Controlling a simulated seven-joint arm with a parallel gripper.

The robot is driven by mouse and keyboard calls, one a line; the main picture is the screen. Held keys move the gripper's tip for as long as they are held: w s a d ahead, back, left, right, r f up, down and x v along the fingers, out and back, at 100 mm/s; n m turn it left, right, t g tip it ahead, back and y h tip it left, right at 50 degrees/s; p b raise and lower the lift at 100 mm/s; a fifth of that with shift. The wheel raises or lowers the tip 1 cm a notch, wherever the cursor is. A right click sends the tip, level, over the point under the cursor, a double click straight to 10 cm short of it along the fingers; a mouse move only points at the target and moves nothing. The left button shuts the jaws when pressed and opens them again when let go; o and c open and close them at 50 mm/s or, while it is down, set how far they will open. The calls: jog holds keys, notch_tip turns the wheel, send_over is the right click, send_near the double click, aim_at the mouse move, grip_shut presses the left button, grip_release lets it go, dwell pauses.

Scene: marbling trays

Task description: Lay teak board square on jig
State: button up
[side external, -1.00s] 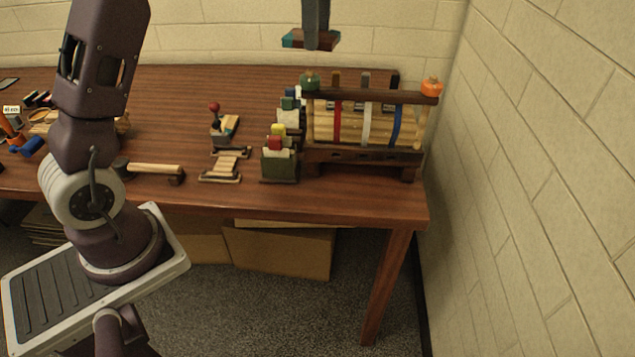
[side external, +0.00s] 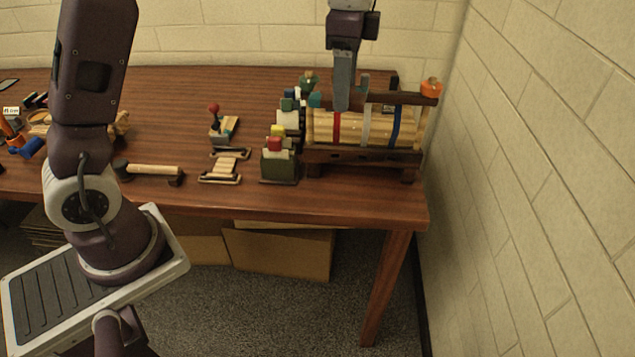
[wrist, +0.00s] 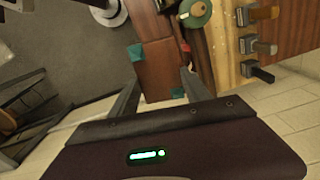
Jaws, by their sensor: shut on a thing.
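My gripper (side external: 341,104) is shut on a reddish-brown board with teal corners, which I take for the teak board (wrist: 158,68). In the wrist view the board lies between the two fingers. In the side view its teal end (side external: 315,100) shows left of the fingers, and the rest blends with the dark rail behind. The gripper appears in front of or over the wooden rack (side external: 360,157) with pale slats and red, white and blue straps. I cannot tell for sure which item is the jig, or whether the board touches the rack.
A green knob (wrist: 195,12) and an orange knob (side external: 431,88) top the rack's ends. A dark green holder (side external: 279,166) with coloured blocks stands left of it. A brick wall (side external: 540,170) closes the right side.

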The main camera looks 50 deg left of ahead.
notch_tip(320, 180, down, 12)
jog(key=s+d+n, duration=0.1)
jog(key=s+n, duration=0.1)
jog(key=n, duration=0.6)
jog(key=s+a+f+n, duration=0.3)
jog(key=s+a, duration=0.1)
jog(key=a, duration=0.2)
jog(key=s+a+r+m, duration=0.1)
jog(key=a+r+m, duration=0.1)
jog(key=a+r, duration=0.25)
jog(key=n, duration=1.1)
send_over(258, 129)
notch_tip(258, 129, down, 4)
notch_tip(258, 129, down, 9)
jog(key=shift+a+f, duration=0.1)
jog(key=shift+f, duration=0.1)
jog(key=shift+f, duration=0.15)
jog(key=o, duration=1.4)
